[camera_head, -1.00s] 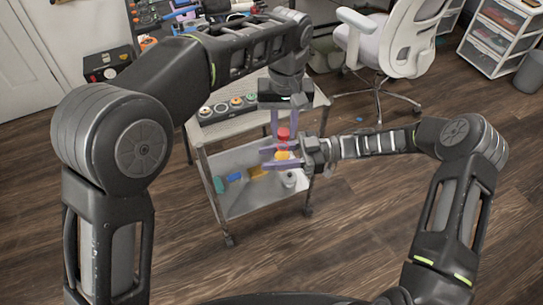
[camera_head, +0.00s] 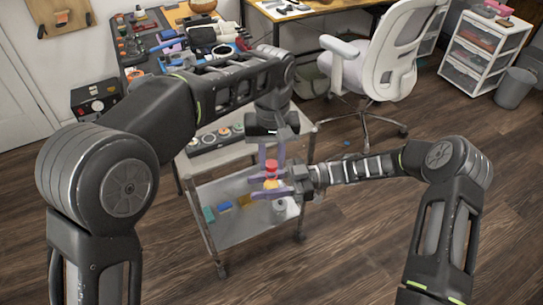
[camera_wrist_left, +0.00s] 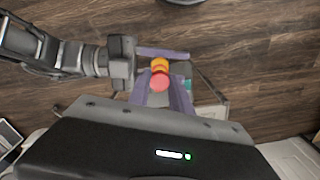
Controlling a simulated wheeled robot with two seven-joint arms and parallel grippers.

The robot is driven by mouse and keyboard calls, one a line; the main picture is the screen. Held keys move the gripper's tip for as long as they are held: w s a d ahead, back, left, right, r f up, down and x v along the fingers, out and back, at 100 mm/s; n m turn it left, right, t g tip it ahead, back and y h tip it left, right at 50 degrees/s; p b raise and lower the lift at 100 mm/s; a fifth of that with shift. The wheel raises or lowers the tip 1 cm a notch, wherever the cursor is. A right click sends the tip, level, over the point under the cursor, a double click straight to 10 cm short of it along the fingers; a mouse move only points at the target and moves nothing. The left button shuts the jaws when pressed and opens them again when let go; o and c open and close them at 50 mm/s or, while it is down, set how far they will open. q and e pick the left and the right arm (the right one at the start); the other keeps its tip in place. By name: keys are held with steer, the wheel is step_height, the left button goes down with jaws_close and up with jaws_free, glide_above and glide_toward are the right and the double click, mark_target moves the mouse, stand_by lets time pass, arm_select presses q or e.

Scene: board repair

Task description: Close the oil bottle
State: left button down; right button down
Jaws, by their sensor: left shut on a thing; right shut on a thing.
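The oil bottle (camera_head: 271,184) shows as a small yellow-orange body held over the cart. Its red cap (camera_head: 271,164) is right above it, and the two look close together or touching; I cannot tell whether the cap is seated. My left gripper (camera_head: 271,160) points down from above, shut on the red cap. My right gripper (camera_head: 270,186) comes in from the right, shut on the bottle. In the left wrist view the red cap (camera_wrist_left: 159,81) sits between the left fingers, with the yellow-orange bottle (camera_wrist_left: 159,64) partly behind it. The fingers hide part of the bottle.
A workbench full of tools (camera_head: 150,45) is behind. A white office chair (camera_head: 385,60) and a drawer unit (camera_head: 485,45) stand at the back right.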

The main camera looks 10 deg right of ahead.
mark_target(271, 184)
arm_select(q)
steer(key=shift+f, duration=0.5)
steer(key=shift+f, duration=0.55)
stand_by(0.5)
